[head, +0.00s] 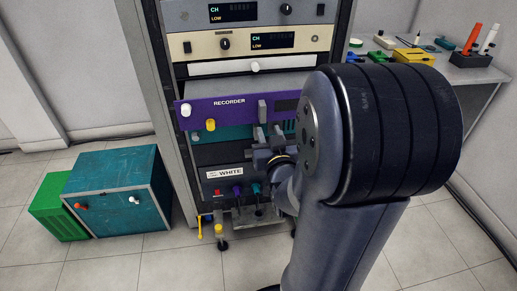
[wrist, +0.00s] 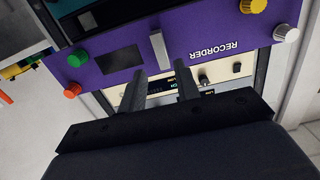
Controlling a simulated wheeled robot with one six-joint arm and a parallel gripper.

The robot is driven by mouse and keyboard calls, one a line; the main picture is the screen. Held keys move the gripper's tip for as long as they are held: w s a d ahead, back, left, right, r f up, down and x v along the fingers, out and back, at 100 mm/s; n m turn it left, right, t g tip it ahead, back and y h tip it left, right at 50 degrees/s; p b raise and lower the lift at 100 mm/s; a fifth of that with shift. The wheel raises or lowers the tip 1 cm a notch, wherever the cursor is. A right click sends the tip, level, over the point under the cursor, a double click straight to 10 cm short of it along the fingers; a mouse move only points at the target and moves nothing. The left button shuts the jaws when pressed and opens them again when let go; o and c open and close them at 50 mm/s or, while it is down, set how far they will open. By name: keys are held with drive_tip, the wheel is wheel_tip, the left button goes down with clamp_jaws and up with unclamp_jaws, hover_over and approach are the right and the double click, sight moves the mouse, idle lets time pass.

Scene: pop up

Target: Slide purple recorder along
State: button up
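The purple recorder (head: 226,107) is in the rack, with a white knob and a yellow knob on its left side and a grey upright handle (head: 262,110) near its middle. Its front appears to stand a little out of the rack. In the wrist view the recorder (wrist: 200,30) shows upside down, with its handle (wrist: 160,50) at the centre. My gripper (wrist: 161,70) is open and empty, its fingertips on either side of the handle's near end in that view. I cannot tell whether they touch it. In the head view my gripper (head: 269,133) is just below the handle, partly hidden by my arm.
A teal unit (head: 236,133) sits below the recorder, and a dark unit labelled WHITE (head: 225,174) lower down. Cream and grey units (head: 200,43) are above. A teal box (head: 117,190) and a green box (head: 57,210) stand on the floor at left. A cluttered bench (head: 465,72) is at right.

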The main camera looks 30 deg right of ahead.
sight(263, 115)
drive_tip(key=p+x, duration=0.2)
drive_tip(key=x, duration=0.6)
drive_tip(key=shift+w+r, duration=0.15)
drive_tip(key=shift+c, duration=0.6)
clamp_jaws()
